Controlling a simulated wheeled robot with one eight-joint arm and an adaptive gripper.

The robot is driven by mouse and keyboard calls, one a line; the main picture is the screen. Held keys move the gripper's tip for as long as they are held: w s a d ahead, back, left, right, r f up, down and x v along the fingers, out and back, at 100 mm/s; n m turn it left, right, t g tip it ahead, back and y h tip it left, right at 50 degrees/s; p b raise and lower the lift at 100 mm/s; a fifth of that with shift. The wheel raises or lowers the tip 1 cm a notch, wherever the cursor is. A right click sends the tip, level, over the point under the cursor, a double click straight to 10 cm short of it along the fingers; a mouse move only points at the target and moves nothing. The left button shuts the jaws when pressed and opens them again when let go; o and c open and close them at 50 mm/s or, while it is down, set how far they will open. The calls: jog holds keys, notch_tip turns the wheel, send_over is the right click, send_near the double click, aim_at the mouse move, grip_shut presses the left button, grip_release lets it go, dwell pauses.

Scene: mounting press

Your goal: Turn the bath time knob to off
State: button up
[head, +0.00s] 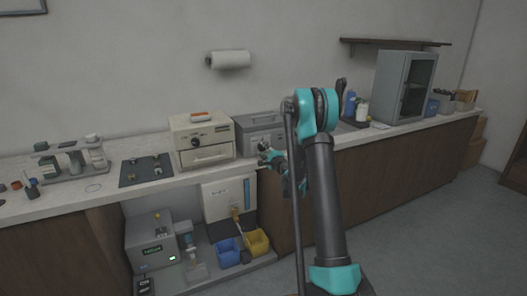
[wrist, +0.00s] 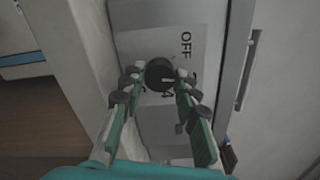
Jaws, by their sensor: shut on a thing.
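The dark round knob (wrist: 160,74) sits on a light label plate on the front of a grey box unit (head: 262,122) on the counter. The word OFF is printed sideways on the plate, up and to the right of the knob in the wrist view. A pale mark on the knob points to the right, not at OFF. Other print beside the knob is partly hidden by my fingers. My gripper (wrist: 160,84) has its fingers on both sides of the knob and is shut on it. In the head view my gripper (head: 268,157) is at the unit's front.
A cream box unit (head: 203,140) with its own knob stands left of the grey one. A vertical handle (wrist: 248,70) shows at the right in the wrist view. Below the counter is an open shelf with a yellow bin (head: 257,243) and blue bin (head: 228,251).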

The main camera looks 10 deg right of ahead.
jog(key=n, duration=0.4)
jog(key=shift+n, duration=0.3)
jog(key=shift+f+n, duration=0.1)
jog(key=shift+n, duration=2.4)
jog(key=o, duration=1.2)
jog(key=shift+c, duration=0.2)
jog(key=v, duration=1.2)
